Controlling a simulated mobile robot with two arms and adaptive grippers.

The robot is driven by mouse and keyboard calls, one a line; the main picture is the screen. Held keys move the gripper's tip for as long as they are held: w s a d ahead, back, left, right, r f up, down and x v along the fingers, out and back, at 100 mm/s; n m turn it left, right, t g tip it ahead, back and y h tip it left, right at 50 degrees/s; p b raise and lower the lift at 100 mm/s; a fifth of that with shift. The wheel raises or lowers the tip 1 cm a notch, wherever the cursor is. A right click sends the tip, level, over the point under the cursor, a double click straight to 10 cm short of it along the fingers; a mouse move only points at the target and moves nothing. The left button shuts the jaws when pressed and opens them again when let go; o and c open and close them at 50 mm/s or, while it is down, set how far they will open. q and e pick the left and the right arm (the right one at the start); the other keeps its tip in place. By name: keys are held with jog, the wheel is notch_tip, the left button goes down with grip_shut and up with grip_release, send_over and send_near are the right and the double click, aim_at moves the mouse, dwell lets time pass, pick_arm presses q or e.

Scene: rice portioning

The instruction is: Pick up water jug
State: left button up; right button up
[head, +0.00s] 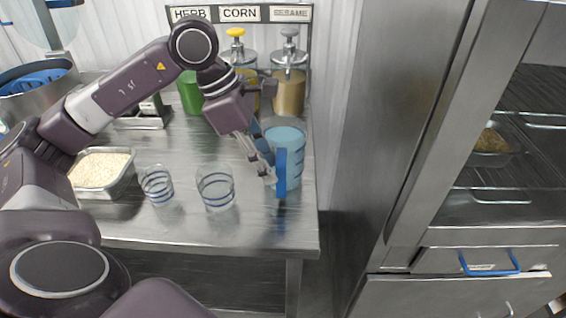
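The water jug (290,136), clear with blue water and a blue handle (282,176), stands upright near the right end of the steel table. Its handle faces me. My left gripper (266,167) reaches down from the upper left, with its fingertips right beside the handle's left side. The fingers overlap the jug in this view, and part of them is hidden, so I cannot tell whether they close on the handle. My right gripper is not in view.
Two clear glasses with blue bands (157,185) (216,189) stand left of the jug. A metal tray of rice (101,169) is further left. Pump dispensers (289,90) stand behind the jug under a sign rack. A steel cabinet (385,130) is to the right, past a gap.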

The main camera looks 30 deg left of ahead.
aim_at(281, 196)
pick_arm(q)
jog(key=x, duration=0.6)
jog(key=shift+w+d+f, duration=0.1)
jog(key=shift+d+f, duration=0.1)
jog(key=shift+f, duration=0.15)
jog(key=shift+c, duration=0.6)
grip_shut()
jog(key=shift+r, duration=0.15)
